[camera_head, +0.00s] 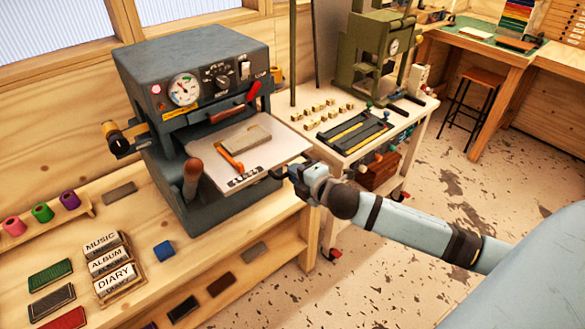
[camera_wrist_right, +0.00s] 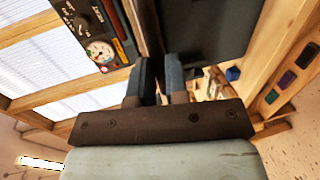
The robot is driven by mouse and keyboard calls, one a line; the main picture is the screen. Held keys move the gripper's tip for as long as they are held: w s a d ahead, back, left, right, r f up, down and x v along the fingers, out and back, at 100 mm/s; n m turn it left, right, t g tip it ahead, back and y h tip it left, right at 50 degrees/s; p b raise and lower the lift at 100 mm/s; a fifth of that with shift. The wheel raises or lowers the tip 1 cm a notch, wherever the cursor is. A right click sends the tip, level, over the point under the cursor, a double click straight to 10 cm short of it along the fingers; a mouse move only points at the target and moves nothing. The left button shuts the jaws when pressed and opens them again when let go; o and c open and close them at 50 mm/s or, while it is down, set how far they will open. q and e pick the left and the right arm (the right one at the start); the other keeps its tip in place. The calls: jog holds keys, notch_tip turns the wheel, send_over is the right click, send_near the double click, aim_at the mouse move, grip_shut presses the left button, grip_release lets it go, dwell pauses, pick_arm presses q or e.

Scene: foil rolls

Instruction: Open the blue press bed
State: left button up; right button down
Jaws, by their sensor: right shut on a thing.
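The blue-grey press (camera_head: 195,75) stands on the wooden bench at the left, with a dial and knobs on its front. Its pale flat bed (camera_head: 283,147) sticks out of the opening towards me. A grey block (camera_head: 236,138) and an orange-handled tool (camera_head: 230,158) lie on the bed. My right gripper (camera_head: 284,172) is shut at the bed's front edge; the exact part gripped is hidden. My left gripper is out of view.
A brown-knobbed lever (camera_head: 193,172) stands beside the bed. A green press (camera_head: 372,45) stands on a white table behind. Open floor (camera_head: 420,200) lies right.

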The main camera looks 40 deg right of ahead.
jog(key=shift+s, duration=0.2)
jog(key=c, duration=1.1)
grip_release()
jog(key=b+v, duration=0.2)
jog(key=v, duration=1.1)
jog(key=shift+s+d+r, duration=0.1)
jog(key=shift+s+d, duration=0.05)
jog(key=shift+s, duration=0.25)
jog(key=s+a+f+m+g+p, duration=0.1)
jog(key=s+a+f+m, duration=0.2)
jog(key=a+f+m, duration=0.2)
jog(key=s+a+f+m+g+y+p, duration=0.1)
jog(key=s+a+f+m+g+p, duration=0.1)
jog(key=a+f+m, duration=0.3)
jog(key=s+a+f+m+g+y+p, duration=0.1)
jog(key=s+a+f+m, duration=0.3)
jog(key=f, duration=0.6)
jog(key=shift+a+f+m+g+p, duration=0.2)
jog(key=shift+a+m, duration=0.3)
jog(key=shift+a, duration=0.35)
jog(key=shift+a+f+m+g+p, duration=0.15)
jog(key=shift+a+m+p, duration=0.25)
jog(key=shift+a, duration=0.45)
